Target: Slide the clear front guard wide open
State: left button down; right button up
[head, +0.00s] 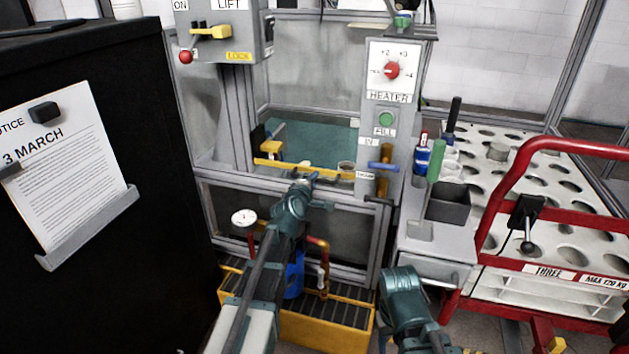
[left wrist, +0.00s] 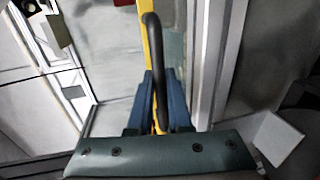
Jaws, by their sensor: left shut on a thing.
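A yellow strip (head: 335,172) runs across the front of the grey machine frame, along the lower edge of the window opening. A black bar handle (left wrist: 152,45) stands on this strip in the left wrist view. My left gripper (head: 312,180) is at the strip's middle, its blue fingers shut on the handle; the fingers also show in the wrist view (left wrist: 160,108). The guard's clear pane is hard to make out, and I cannot tell how far it stands open. My right gripper (head: 402,278) is low, right of the machine front, with its fingertips hidden.
A post with a red heater knob (head: 392,70) and green button (head: 386,119) borders the opening at right. A lift control box (head: 222,35) hangs upper left. A red trolley frame (head: 500,215) stands right, a black cabinet (head: 95,180) left.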

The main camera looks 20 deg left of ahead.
pick_arm(q)
jog(key=shift+f, duration=0.45)
pick_arm(e)
jog(key=shift+f, duration=0.4)
pick_arm(q)
jog(key=c, duration=0.8)
grip_release()
jog(key=shift+r, duration=0.1)
jog(key=shift+c, duration=0.2)
jog(key=shift+s, duration=0.15)
pick_arm(e)
jog(key=shift+r, duration=0.1)
